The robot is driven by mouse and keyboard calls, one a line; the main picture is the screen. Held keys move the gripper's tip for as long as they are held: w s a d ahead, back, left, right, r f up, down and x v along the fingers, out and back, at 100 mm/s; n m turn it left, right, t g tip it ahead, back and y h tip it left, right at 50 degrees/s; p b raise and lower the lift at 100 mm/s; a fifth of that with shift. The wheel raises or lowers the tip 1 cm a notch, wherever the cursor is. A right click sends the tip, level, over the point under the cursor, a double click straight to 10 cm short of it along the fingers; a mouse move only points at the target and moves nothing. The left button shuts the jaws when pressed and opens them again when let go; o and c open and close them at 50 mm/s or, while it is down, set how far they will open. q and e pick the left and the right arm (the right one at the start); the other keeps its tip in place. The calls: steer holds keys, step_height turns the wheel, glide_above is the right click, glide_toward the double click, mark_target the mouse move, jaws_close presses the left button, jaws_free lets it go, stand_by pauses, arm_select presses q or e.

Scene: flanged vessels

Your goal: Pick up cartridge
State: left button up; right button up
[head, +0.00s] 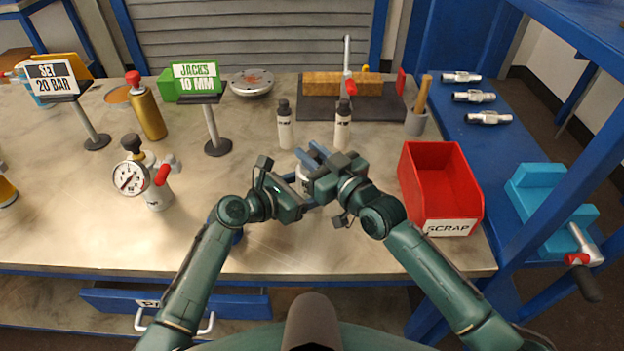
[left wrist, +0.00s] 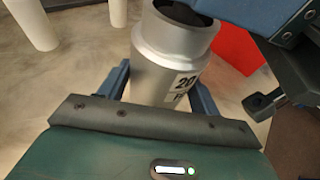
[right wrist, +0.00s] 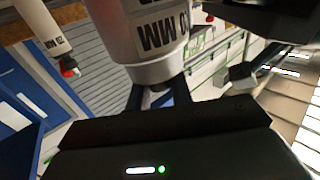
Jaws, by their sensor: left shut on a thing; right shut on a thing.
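A pale silver-white bottle-shaped cartridge (head: 302,181) is between my two grippers over the bench, mostly hidden in the head view. In the left wrist view its labelled body (left wrist: 160,70) is between the fingers of my left gripper (left wrist: 162,88), which is shut on it. In the right wrist view its body (right wrist: 148,35) bears a "WW 0" label, and its narrow dark end is between the fingers of my right gripper (right wrist: 160,92), shut on it. The right gripper (head: 312,154) shows in the head view; exact finger contact is partly hidden.
Two similar white bottles (head: 285,130) (head: 342,132) with dark caps stand behind my grippers. A red scrap bin (head: 475,195) is to the right. A gauge (head: 130,178), a brass cylinder (head: 148,115) and a "JACKS 10 MM" sign (head: 195,72) are left. Bare bench lies left of my grippers.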

jaws_close()
step_height(320, 180, up, 18)
stand_by(0.4)
arm_select(q)
steer(key=o, duration=1)
steer(key=shift+c, duration=0.2)
